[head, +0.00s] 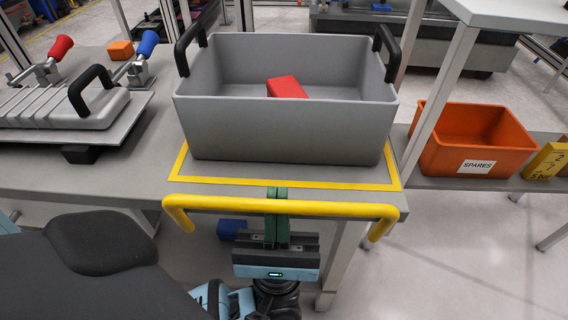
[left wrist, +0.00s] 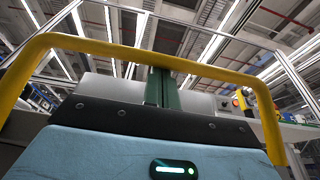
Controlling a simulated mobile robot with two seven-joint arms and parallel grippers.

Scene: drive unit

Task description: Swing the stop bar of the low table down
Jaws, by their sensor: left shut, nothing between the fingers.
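The stop bar (head: 330,208) is a yellow tube with bent ends. It stands raised at the front edge of the low table (head: 150,180), its crosspiece level and its ends running downward. It also arches across the left wrist view (left wrist: 120,48). My left gripper (head: 277,192), with green fingers, is shut and empty at the middle of the bar. In the head view its fingers cross the line of the crosspiece; in the left wrist view the fingertips (left wrist: 162,70) show just below it. I cannot tell whether they touch. My right gripper is not in view.
A grey bin (head: 285,130) with black handles holds a red block (head: 286,87) inside a yellow outline. A plate with handles (head: 60,105) lies at left. An orange spares bin (head: 475,135) stands at right. A blue block (head: 230,229) shows below the bar.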

